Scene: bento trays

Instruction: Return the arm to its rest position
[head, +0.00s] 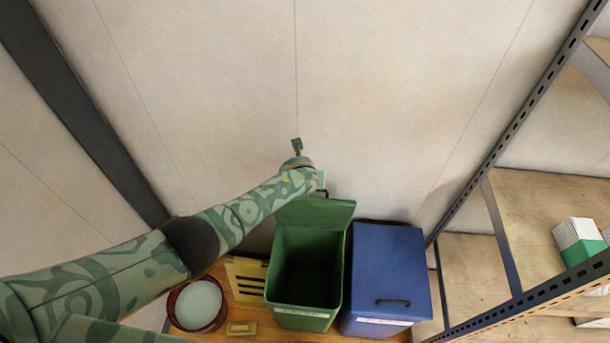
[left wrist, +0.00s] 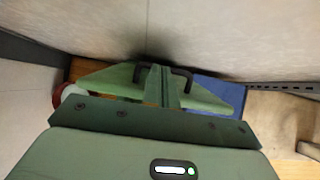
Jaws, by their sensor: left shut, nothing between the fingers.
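My left arm, patterned in green camouflage, reaches in from the left of the head view. Its gripper (head: 297,146) is raised in front of the pale wall, above and behind the green bin (head: 304,311). In the left wrist view my left gripper (left wrist: 163,74) points toward the wall, with its fingers shut and nothing held. The green bin's lid (head: 316,211) stands open and its dark inside looks empty. The gripper's fingertips are apart from the bin. My right gripper is in neither view.
A closed blue bin (head: 388,279) stands right of the green one. A dark red round container (head: 177,312) and a slotted wooden piece (head: 246,278) lie to the left. A metal rack (head: 499,130) with a boxed item (head: 577,236) stands at the right. The wall above is bare.

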